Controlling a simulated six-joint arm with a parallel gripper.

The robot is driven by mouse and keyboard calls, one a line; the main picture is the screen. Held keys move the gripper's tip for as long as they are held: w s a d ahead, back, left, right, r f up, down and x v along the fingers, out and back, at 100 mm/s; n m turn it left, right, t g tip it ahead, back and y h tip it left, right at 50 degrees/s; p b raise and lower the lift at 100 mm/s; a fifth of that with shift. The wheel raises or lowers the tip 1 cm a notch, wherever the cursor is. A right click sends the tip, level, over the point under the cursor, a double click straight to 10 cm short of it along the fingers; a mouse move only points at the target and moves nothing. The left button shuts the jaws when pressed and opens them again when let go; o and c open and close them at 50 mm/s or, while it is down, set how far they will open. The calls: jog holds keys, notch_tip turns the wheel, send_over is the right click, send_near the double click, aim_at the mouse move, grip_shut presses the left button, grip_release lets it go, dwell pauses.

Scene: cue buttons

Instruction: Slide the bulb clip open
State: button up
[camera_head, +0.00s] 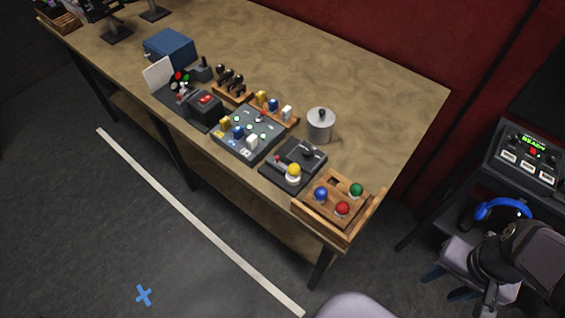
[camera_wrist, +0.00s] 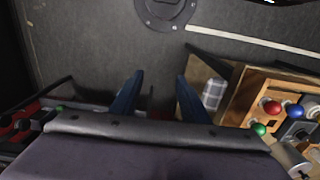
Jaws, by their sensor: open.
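A dark fixture (camera_head: 275,180) on the workbench carries a yellow bulb (camera_head: 293,170) in a pale socket and a dark lever-like part (camera_head: 309,151) behind it. This looks like the bulb clip station, but I cannot tell how far the clip is slid. My gripper (camera_head: 441,290) is right of the bench's near end, well apart from the fixture. In the wrist view its two dark blue fingers (camera_wrist: 160,75) are spread with nothing between them, over the floor. The fixture is only partly visible in the wrist view (camera_wrist: 298,130).
A wooden tray (camera_head: 318,222) with red, blue and green bulbs stands at the bench's near corner. A metal pot (camera_head: 320,126) stands behind the fixture. A button panel (camera_head: 247,133) stands to its left. A console (camera_head: 526,160) reading READY is at right. The bench's back is clear.

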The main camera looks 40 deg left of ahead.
jog(key=shift+w, duration=0.1)
jog(key=c, duration=0.4)
jog(key=shift+o, duration=0.2)
jog(key=w+a+n+t+b, duration=0.1)
jog(key=w+a+n+b, duration=0.25)
jog(key=w+a, duration=0.65)
jog(key=n+t+y+b, duration=0.2)
jog(key=n+y+b, duration=0.1)
jog(key=n+b, duration=0.35)
send_near(277, 157)
jog(key=f+m, duration=0.1)
jog(key=shift+p+x, duration=0.55)
jog(key=shift+x, duration=3.1)
jog(key=shift+w+a, duration=0.1)
jog(key=shift+c, duration=0.3)
